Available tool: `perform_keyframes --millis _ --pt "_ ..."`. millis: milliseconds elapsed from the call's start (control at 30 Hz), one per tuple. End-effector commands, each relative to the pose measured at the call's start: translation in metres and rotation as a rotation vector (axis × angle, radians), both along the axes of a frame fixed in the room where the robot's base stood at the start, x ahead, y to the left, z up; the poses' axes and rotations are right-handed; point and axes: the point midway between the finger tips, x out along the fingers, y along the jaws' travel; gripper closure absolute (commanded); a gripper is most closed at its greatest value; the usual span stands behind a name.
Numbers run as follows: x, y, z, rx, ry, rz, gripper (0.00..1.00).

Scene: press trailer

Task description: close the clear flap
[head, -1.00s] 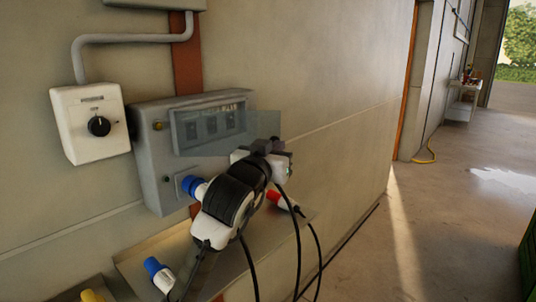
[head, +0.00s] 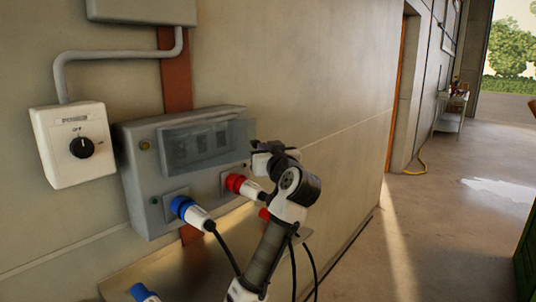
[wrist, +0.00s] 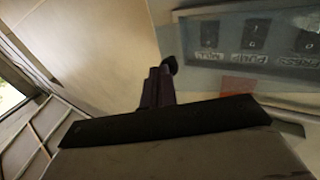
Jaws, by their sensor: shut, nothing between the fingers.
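The clear flap (head: 244,140) is on the upper front of the grey wall box (head: 150,200), over a recessed row of dark switches. Its right part reaches slightly past the box's right side, so it looks a little ajar; the exact gap is hard to tell. In the wrist view the clear flap (wrist: 215,82) shows at the right, with labelled switches behind it. My gripper (head: 256,147) is shut and empty at the flap's right end. In the wrist view its dark fingers (wrist: 158,88) are together, close to the flap's edge; I cannot tell if they touch.
A blue plug (head: 185,208) and a red plug (head: 240,185) with cables stick out of the box below the flap. A white rotary switch box (head: 75,150) is to the left. A ledge (head: 190,265) runs below. The floor at right is open.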

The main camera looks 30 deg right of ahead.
Motion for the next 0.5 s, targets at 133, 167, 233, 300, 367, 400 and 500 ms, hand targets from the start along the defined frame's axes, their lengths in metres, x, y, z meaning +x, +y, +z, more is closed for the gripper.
perform_keyframes --millis 133,167,233,300,367,400,500 --pt "0.023 -0.004 0.000 0.002 0.002 0.107 1.00" --pt "0.027 -0.004 0.000 0.001 0.002 0.126 1.00" --pt "0.037 -0.003 0.000 0.002 0.002 0.168 1.00" --pt "0.046 -0.001 0.000 0.000 0.002 0.169 1.00" --pt "0.052 -0.001 0.000 -0.001 0.001 0.167 1.00" --pt "0.055 -0.001 0.000 0.000 0.001 0.167 1.00" --pt "0.062 -0.001 0.000 -0.001 0.000 0.166 1.00"
